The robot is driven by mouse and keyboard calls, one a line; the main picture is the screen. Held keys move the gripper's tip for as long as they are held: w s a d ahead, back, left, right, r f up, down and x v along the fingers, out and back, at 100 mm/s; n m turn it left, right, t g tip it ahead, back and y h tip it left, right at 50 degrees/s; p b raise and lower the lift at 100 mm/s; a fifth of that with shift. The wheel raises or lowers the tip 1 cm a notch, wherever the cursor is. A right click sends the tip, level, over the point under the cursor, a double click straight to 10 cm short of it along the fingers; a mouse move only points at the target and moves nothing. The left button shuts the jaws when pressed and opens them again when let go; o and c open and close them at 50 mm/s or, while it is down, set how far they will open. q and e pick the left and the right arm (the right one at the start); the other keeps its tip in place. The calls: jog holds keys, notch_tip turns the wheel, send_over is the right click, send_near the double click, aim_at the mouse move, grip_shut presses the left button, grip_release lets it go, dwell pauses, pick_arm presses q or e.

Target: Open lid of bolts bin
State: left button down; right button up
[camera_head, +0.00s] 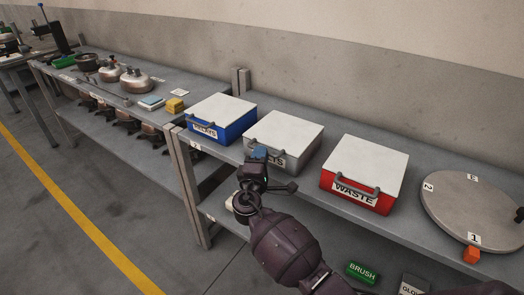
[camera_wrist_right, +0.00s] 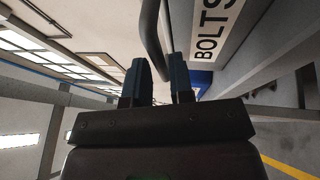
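The bolts bin (camera_head: 299,158) is a grey box with a white lid, in the middle of three bins on the shelf. Its lid (camera_head: 284,131) is shut. In the head view my right gripper (camera_head: 259,153) is at the bin's front and hides part of its label and handle. In the right wrist view the BOLTS label (camera_wrist_right: 211,38) and the dark bar handle (camera_wrist_right: 151,35) are close. My right gripper (camera_wrist_right: 160,88) has its fingers apart, with the handle reaching the gap between them. Firm contact cannot be told. My left gripper is not in view.
A blue bin (camera_head: 236,124) stands to the left and a red WASTE bin (camera_head: 326,182) to the right, both with lids shut. A round turntable (camera_head: 470,207) is farther right, with an orange cube (camera_head: 471,255) near its edge. A wall rises behind.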

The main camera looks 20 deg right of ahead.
jog(key=shift+x, duration=1.05)
jog(key=shift+c, duration=0.4)
grip_shut()
